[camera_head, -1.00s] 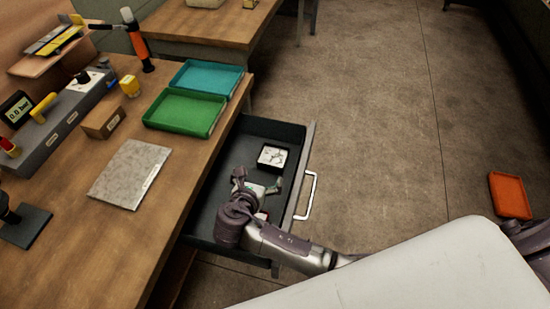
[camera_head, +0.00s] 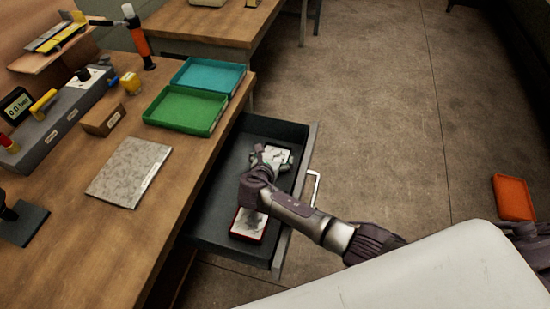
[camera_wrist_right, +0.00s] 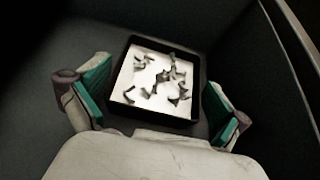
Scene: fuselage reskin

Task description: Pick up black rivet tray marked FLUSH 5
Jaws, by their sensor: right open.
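The black tray (camera_head: 285,152) lies inside the open drawer toward its far end. In the right wrist view the black tray (camera_wrist_right: 122,104) has a white inside with several small dark rivets. No FLUSH 5 marking is readable. My right gripper (camera_head: 270,157) is over the tray in the head view and partly covers it. In the right wrist view my right gripper (camera_wrist_right: 160,100) is open, with one teal-padded finger on each side of the tray. Whether the fingers touch it cannot be told. My left gripper is not in view.
The open drawer (camera_head: 222,222) has walls close around my right gripper. A red tray (camera_head: 248,224) lies nearer in the drawer. Green (camera_head: 185,112) and teal (camera_head: 208,74) trays sit on the workbench (camera_head: 110,235). An orange tray (camera_head: 513,196) is on the floor.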

